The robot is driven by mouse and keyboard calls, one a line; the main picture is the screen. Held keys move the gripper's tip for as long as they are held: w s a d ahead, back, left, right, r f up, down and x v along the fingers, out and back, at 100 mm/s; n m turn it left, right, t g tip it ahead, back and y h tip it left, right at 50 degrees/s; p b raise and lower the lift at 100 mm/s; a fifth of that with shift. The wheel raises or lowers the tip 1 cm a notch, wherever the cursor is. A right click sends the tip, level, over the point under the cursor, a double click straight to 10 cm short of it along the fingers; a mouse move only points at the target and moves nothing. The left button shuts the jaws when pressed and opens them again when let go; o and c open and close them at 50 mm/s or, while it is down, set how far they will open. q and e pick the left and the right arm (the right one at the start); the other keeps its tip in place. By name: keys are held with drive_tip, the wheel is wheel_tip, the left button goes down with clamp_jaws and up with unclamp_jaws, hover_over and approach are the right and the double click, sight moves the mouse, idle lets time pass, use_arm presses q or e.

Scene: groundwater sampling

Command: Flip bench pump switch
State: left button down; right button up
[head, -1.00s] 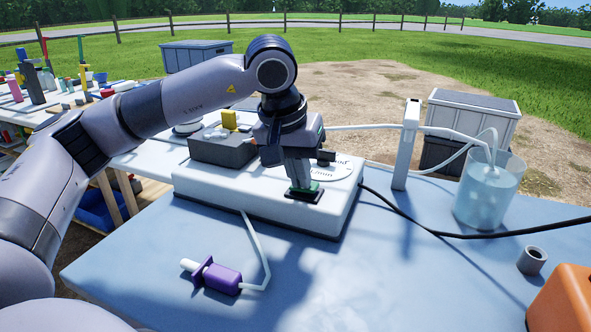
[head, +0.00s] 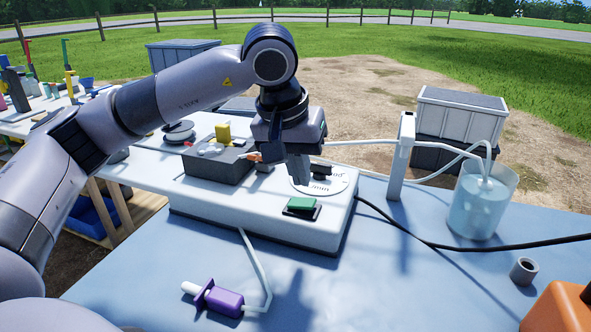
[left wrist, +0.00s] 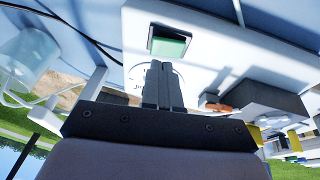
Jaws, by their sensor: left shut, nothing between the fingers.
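The white bench pump (head: 262,212) lies on the blue table. Its green rocker switch (head: 302,203) sits in a dark frame at the pump's near right part. The switch also shows in the left wrist view (left wrist: 168,45), beyond my fingertips. My left gripper (head: 300,180) is shut and empty, fingers pointing down, just behind the switch and apart from it in the picture. It also shows in the left wrist view (left wrist: 164,64). A round printed dial face (head: 335,181) and a dark knob (head: 320,168) are beside the fingers, partly hidden. My right gripper is not in view.
A white post (head: 401,160) carries tubing into a water beaker (head: 478,208). A purple connector (head: 222,300), a grey ring (head: 524,270) and an orange case (head: 560,308) lie nearer. The front middle is clear.

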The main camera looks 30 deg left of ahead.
use_arm(q)
drive_tip(key=a+p+v, duration=0.1)
drive_tip(key=v, duration=0.8)
drive_tip(key=shift+s+r, duration=0.3)
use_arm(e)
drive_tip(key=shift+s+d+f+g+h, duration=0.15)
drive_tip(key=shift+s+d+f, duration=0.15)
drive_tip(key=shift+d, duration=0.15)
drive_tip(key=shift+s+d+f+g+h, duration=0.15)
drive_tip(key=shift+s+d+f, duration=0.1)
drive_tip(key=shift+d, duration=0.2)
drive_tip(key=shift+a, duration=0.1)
